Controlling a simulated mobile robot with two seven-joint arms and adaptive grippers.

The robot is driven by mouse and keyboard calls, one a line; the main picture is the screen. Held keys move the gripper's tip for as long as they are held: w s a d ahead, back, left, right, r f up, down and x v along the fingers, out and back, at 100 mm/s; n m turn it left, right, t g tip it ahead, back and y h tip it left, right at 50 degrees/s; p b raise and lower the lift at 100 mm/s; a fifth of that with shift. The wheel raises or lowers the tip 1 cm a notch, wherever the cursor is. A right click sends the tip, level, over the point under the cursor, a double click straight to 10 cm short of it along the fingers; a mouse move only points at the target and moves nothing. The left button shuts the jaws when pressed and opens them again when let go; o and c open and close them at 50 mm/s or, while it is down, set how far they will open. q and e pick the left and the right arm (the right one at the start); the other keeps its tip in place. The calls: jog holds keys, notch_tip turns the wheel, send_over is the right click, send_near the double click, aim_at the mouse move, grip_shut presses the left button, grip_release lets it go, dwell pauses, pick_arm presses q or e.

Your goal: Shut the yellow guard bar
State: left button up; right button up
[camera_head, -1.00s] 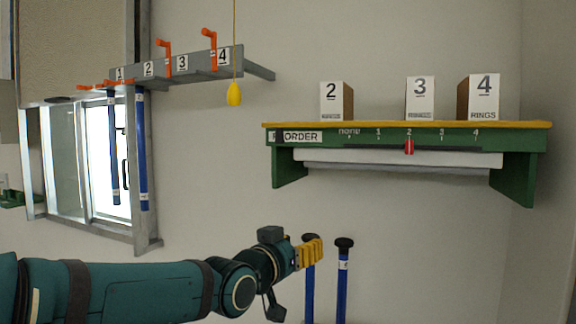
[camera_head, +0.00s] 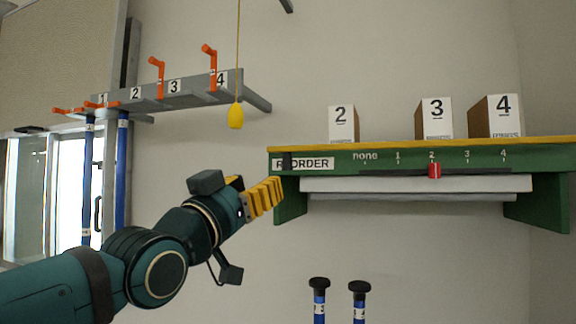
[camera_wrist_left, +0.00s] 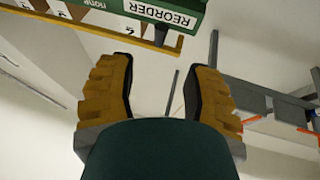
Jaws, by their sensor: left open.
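A long yellow bar (camera_head: 420,143) runs along the top front edge of the green shelf (camera_head: 290,206). It is the only yellow bar I see; whether it counts as open or shut I cannot tell. In the left wrist view the yellow bar (camera_wrist_left: 110,33) lies beyond the fingertips and ends in a short bend. My left gripper (camera_head: 262,197) is in front of the shelf's left end, just below the REORDER label. Its fingers (camera_wrist_left: 163,68) are apart with nothing between them. My right gripper is out of view.
Boxes numbered 2 (camera_head: 342,123), 3 (camera_head: 434,118) and 4 (camera_head: 495,116) stand on the shelf. A red slider (camera_head: 434,171) is at mark 2. A yellow pull (camera_head: 236,116) hangs near the grey rack (camera_head: 190,97). Two blue-shafted rods (camera_head: 319,297) stand below the shelf.

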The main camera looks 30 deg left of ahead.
aim_at(284, 165)
pick_arm(q)
jog(key=p+x, duration=0.1)
jog(key=x, duration=1)
jog(key=shift+w, duration=0.35)
jog(key=shift+c, duration=0.4)
grip_shut()
